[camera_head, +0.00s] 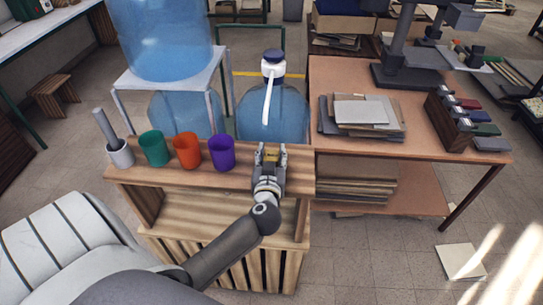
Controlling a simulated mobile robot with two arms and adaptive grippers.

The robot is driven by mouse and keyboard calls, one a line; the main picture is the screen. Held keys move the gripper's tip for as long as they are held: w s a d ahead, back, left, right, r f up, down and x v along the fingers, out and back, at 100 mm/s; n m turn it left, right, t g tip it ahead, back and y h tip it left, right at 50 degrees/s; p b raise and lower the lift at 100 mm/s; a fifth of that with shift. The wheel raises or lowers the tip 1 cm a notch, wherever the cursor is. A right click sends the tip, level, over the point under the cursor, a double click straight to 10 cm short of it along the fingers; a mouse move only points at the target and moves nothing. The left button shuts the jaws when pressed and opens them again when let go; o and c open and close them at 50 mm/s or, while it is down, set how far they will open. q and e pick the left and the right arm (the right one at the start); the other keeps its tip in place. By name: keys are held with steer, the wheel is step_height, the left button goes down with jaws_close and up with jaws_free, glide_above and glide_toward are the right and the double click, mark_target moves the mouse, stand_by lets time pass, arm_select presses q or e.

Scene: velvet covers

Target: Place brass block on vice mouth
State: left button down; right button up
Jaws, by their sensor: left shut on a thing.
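My left gripper (270,152) is over the right part of the wooden stand's top. It is shut on the brass block (271,158), a small yellowish piece between its fingers. The fingers hide part of the block, and I cannot tell whether it touches the wood below. I cannot make out a vice or its mouth in this view. My right gripper is not in view.
Green (153,148), orange (187,151) and purple (222,153) cups stand left of my gripper on the wooden stand (130,175). A large water bottle (285,115) is just behind. The table (415,145) at right holds papers (362,112) and a grey machine (400,75).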

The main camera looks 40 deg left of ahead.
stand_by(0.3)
arm_select(q)
steer(key=c, duration=0.9)
jaws_free()
steer(key=shift+f, duration=0.1)
steer(key=shift+o, duration=0.2)
